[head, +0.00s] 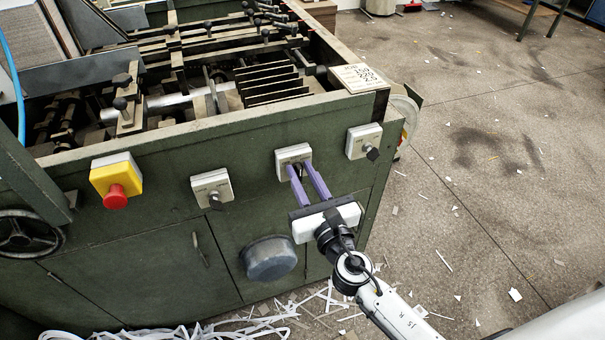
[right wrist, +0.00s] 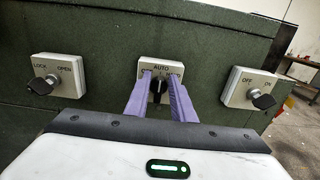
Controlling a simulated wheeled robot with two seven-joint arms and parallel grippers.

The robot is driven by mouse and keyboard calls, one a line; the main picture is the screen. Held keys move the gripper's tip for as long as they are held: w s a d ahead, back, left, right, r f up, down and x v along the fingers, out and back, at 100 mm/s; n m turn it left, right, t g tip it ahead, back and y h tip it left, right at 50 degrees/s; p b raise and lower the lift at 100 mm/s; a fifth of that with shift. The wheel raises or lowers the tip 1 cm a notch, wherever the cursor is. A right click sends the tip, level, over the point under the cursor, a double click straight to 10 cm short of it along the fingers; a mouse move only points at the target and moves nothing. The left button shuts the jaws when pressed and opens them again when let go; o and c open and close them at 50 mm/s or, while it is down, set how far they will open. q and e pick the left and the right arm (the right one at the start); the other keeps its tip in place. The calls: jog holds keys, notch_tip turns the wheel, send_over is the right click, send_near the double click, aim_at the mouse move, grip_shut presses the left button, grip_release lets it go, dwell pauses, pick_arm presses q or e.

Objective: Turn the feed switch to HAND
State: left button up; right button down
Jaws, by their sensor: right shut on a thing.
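The feed switch (head: 291,153) is a pale square plate on the green machine's front, between two similar plates. In the right wrist view its plate (right wrist: 160,62) reads AUTO at the top; the lower side labels are partly hidden by my fingers. Its black knob (right wrist: 158,88) stands about upright, toward AUTO. My right gripper (head: 299,171), with purple fingers, is shut on the knob, one finger on each side. My left gripper is not in view.
A lock switch reading LOCK and OPEN (right wrist: 58,75) is left of it; an OFF/ON switch (right wrist: 248,88) is right. A red emergency button on a yellow box (head: 116,195) sits farther left. A round grey knob (head: 268,259) juts out below. Paper scraps litter the floor.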

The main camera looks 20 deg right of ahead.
jog(key=m, duration=0.2)
jog(key=m+b, duration=0.1)
jog(key=m, duration=0.1)
jog(key=d+m+b, duration=0.1)
jog(key=m, duration=0.1)
jog(key=shift+f, duration=0.25)
jog(key=shift+m+b, duration=0.45)
jog(key=shift+m, duration=0.55)
jog(key=shift+d+m, duration=0.1)
jog(key=shift+m, duration=0.3)
jog(key=c, duration=1.8)
grip_release()
jog(key=shift+c, duration=0.2)
